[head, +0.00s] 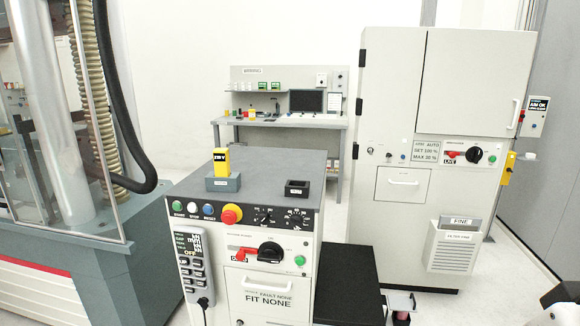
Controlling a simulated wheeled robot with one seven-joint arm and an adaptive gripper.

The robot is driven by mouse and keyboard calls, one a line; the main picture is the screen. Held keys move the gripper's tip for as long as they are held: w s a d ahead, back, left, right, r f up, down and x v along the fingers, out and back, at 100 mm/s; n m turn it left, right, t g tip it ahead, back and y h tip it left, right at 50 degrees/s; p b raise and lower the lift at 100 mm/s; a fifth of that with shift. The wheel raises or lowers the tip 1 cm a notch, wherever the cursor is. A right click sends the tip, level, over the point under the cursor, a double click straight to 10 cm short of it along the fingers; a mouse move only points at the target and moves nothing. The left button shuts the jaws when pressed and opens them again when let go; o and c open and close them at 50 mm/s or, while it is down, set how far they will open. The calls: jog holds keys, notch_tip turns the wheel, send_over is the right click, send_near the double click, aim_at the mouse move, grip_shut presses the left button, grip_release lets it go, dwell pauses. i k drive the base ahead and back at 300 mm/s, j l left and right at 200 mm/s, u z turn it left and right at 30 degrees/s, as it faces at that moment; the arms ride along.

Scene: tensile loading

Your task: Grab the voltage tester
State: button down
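A yellow upright device with a small dark display, which looks like the voltage tester (221,162), stands in a grey holder (223,183). The holder sits on the dark grey top of a control cabinet (262,182), toward its left side. The tester's lower end is hidden inside the holder. My gripper cannot be made out in the head view, and nothing touches the tester.
An empty-looking black holder (297,188) sits right of the tester. Buttons and a red-yellow emergency stop (231,214) line the cabinet's front edge. A glass-walled machine (70,130) stands left, a tall cabinet (440,140) right, and a workbench (290,121) behind.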

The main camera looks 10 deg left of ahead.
aim_at(221, 156)
jog(key=i+j+u, duration=0.3)
jog(key=i+j, duration=1.6)
jog(key=i, duration=0.15)
